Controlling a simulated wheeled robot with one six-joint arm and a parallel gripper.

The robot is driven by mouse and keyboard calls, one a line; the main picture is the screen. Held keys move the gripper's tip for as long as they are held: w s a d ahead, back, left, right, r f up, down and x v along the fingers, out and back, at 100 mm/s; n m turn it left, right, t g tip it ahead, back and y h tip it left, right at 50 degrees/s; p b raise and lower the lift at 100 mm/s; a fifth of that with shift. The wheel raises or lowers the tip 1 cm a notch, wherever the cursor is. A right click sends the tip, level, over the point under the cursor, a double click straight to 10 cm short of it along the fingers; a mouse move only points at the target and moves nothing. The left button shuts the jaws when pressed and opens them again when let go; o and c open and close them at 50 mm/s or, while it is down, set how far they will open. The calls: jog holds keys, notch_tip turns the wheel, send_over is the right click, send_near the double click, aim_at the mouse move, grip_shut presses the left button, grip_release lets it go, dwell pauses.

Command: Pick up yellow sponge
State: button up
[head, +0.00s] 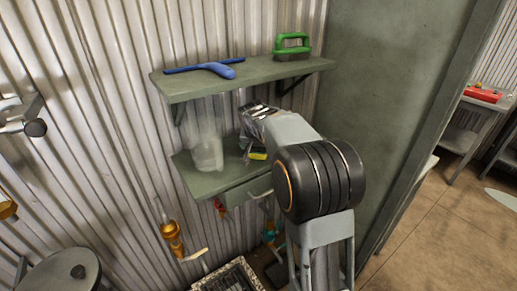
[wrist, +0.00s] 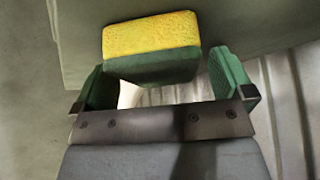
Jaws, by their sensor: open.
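The yellow sponge (wrist: 150,35) has a yellow face and a dark green side. In the wrist view it lies at the upper middle, on a grey-green shelf surface. My gripper (wrist: 165,85) is open, with one green-padded finger on each side of the sponge's near end. The sponge is mostly ahead of the fingertips, and I cannot tell whether they touch it. In the head view a small yellow patch of the sponge (head: 258,156) shows on the lower shelf (head: 207,183), under my gripper (head: 250,145). My arm hides part of that shelf.
A clear plastic container (head: 207,150) stands on the lower shelf, left of my gripper. The upper shelf (head: 200,85) is close above and holds a blue squeegee (head: 215,69) and a green-handled brush (head: 292,47). A corrugated wall (head: 110,120) is behind, and a flat grey-green panel (head: 390,90) stands to the right.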

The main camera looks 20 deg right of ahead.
jog(key=shift+w+f, duration=0.1)
jog(key=shift+f, duration=0.1)
jog(key=shift+c, duration=0.3)
jog(key=c, duration=1)
jog(key=shift+r, duration=0.15)
jog(key=shift+r, duration=0.65)
notch_tip(320, 180, up, 2)
jog(key=shift+r, duration=0.2)
jog(key=s+a+b, duration=0.1)
jog(key=s+a, duration=0.2)
jog(key=s, duration=0.2)
jog(key=s+a+b, duration=0.1)
jog(key=s+a, duration=0.2)
jog(key=s, duration=0.2)
jog(key=s+a+b, duration=0.1)
jog(key=s+a, duration=0.3)
jog(key=s, duration=0.1)
jog(key=shift+f, duration=0.2)
